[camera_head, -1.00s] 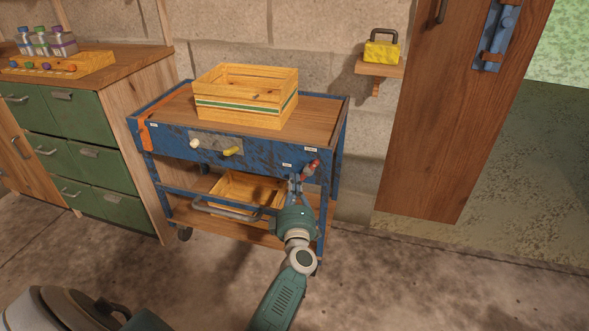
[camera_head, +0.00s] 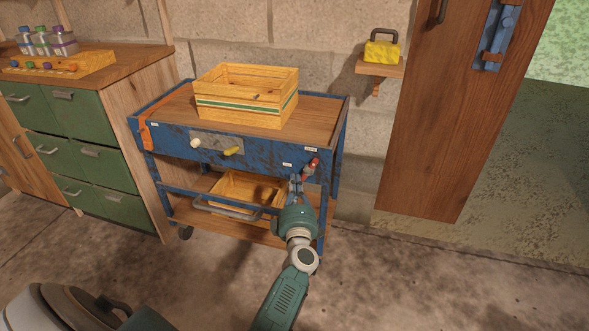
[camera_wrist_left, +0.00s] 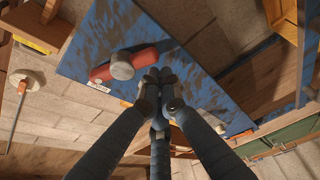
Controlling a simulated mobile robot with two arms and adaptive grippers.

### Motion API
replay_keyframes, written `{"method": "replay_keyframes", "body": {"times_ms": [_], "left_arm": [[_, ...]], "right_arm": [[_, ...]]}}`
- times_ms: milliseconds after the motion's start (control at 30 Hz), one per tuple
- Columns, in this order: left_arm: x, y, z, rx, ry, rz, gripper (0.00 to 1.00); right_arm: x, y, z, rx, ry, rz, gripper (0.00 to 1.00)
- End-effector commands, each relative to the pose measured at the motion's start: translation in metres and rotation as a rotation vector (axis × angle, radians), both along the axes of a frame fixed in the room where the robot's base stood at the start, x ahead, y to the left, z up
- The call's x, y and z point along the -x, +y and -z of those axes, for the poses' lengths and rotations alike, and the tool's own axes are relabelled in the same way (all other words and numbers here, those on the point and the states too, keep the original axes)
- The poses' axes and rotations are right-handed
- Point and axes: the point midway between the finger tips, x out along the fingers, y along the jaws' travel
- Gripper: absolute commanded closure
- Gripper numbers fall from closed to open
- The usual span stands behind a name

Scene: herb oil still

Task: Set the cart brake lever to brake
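The blue cart (camera_head: 170,142) stands against the block wall. Its red lever (camera_head: 312,164) is on the front panel near the right end, between two small white labels too small to read. In the left wrist view the red lever (camera_wrist_left: 150,56) has a round grey hub, and a white label lies by its far end. My left gripper (camera_head: 296,180) is just below and left of the lever in the head view. In the wrist view its fingers (camera_wrist_left: 159,76) are together and empty, close to one end of the lever; I cannot tell whether they touch it. My right gripper is not in view.
A wooden crate (camera_head: 246,112) sits on the cart top and a yellow bin (camera_head: 236,188) on its lower shelf. White and yellow knobs (camera_head: 233,151) and a grey handle (camera_head: 215,209) are on the cart front. Green drawers (camera_head: 95,118) stand left. The floor at right is clear.

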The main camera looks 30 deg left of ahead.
Motion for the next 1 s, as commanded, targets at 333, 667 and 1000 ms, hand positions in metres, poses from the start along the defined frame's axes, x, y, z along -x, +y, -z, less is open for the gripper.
{"method": "replay_keyframes", "body": {"times_ms": [333,667,1000], "left_arm": [[-0.0003,-0.0009,0.0008,0.018,-0.004,0.001,1.00],[-0.0005,-0.0016,0.0015,0.038,-0.010,0.001,1.00],[-0.0007,-0.0025,0.0024,0.068,-0.018,0.001,1.00]], "right_arm": [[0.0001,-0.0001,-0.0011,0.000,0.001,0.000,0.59],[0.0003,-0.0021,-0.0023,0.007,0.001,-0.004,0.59],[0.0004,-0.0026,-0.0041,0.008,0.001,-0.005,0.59]]}}
